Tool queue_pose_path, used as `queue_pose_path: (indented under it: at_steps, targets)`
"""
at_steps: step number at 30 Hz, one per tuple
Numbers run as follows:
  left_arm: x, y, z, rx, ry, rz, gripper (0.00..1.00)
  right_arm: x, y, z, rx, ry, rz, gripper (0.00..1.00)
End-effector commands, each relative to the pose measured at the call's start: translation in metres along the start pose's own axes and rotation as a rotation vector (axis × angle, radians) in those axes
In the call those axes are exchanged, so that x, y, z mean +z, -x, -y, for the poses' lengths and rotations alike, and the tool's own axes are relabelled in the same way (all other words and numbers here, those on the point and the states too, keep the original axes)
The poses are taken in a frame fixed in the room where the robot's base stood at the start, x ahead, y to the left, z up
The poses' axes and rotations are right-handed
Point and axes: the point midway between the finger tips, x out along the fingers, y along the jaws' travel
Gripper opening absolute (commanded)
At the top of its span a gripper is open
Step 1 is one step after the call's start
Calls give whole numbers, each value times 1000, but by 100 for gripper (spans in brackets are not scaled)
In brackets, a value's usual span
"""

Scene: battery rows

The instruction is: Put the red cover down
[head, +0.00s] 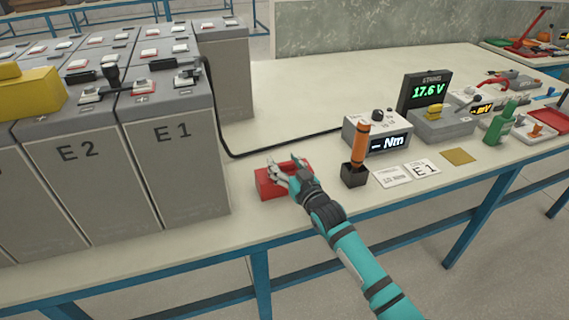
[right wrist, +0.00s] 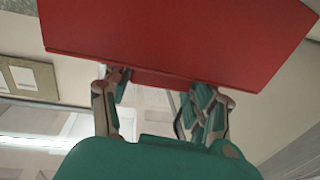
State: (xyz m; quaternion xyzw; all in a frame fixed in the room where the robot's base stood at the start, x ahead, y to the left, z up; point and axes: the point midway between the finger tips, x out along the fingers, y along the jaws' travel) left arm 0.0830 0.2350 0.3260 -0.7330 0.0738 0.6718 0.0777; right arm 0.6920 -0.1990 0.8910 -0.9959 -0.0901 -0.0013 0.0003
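The red cover (head: 268,183) is a box-like piece at the front of the bench, to the right of the battery marked E 1 (head: 170,150). My right gripper (head: 285,172) is over it, its fingers overlapping the cover's top and right part. In the right wrist view the cover (right wrist: 170,38) fills the top, and the fingers (right wrist: 160,88) reach its lower edge, spread apart with their tips partly hidden. They appear shut on it. Whether its underside touches the bench I cannot tell. My left gripper is not in view.
Battery rows stand at left with a yellow cover (head: 30,92) on top. A black cable (head: 270,152) crosses the bench. An orange-handled tool (head: 360,145) stands in a black holder, near the Nm meter (head: 378,135) and cards (head: 422,169). The bench front is bare around the cover.

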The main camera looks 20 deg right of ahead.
Motion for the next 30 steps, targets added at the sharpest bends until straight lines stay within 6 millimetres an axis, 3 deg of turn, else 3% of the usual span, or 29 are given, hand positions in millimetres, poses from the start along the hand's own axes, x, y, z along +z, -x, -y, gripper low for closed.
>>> queue_pose_path:
  at_steps: [1,5,16,30]
  targets:
    - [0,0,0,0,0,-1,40,0,0,0,0,0,0,65]
    - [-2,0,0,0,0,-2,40,0,0,0,0,0,1,81]
    - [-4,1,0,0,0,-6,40,-1,5,0,0,0,1,81]
    - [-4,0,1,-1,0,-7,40,-1,96,0,0,1,3,81]
